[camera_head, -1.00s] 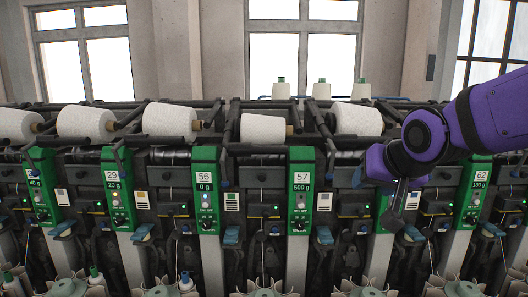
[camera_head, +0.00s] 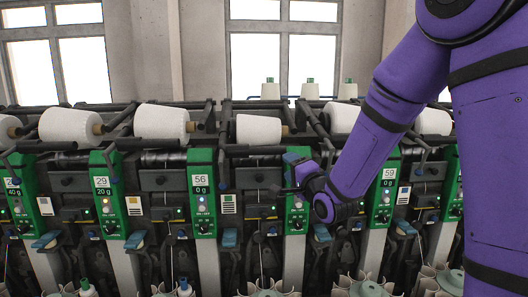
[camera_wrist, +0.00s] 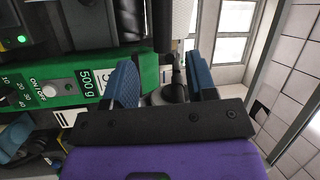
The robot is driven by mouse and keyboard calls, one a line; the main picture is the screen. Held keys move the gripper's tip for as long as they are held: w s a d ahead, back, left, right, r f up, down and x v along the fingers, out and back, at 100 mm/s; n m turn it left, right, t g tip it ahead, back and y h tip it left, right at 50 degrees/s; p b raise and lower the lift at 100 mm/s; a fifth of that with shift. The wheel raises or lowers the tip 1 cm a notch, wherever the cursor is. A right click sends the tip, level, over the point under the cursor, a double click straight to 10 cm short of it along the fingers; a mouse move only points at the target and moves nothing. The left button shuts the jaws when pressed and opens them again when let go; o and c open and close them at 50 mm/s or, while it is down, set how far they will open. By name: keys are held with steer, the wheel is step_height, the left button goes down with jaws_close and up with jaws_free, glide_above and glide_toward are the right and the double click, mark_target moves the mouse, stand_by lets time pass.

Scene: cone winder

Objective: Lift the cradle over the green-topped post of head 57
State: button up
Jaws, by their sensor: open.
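The green-topped post of head 57 (camera_head: 296,213) stands right of head 56's post, its upper label hidden behind my gripper (camera_head: 290,172). Black cradle arms (camera_head: 314,122) rise behind the post.
Head 56's post (camera_head: 203,190) stands at left and head 59's post (camera_head: 385,190) at right. White yarn cones (camera_head: 259,129) lie along the top of the machine. Black bars and levers crowd the space around the posts. My arm covers much of the right side.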

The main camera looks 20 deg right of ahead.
mark_target(272, 152)
steer(key=shift+m+t+y, duration=0.3)
steer(key=shift+m+t, duration=0.2)
steer(key=shift+t, duration=0.1)
steer(key=x, duration=0.7)
steer(key=f+x, duration=0.1)
steer(key=x, duration=0.3)
steer(key=shift+w+a+r, duration=0.1)
steer(key=shift+w+a, duration=0.05)
steer(key=shift+a, duration=0.2)
steer(key=shift+r, duration=0.1)
jaws_close()
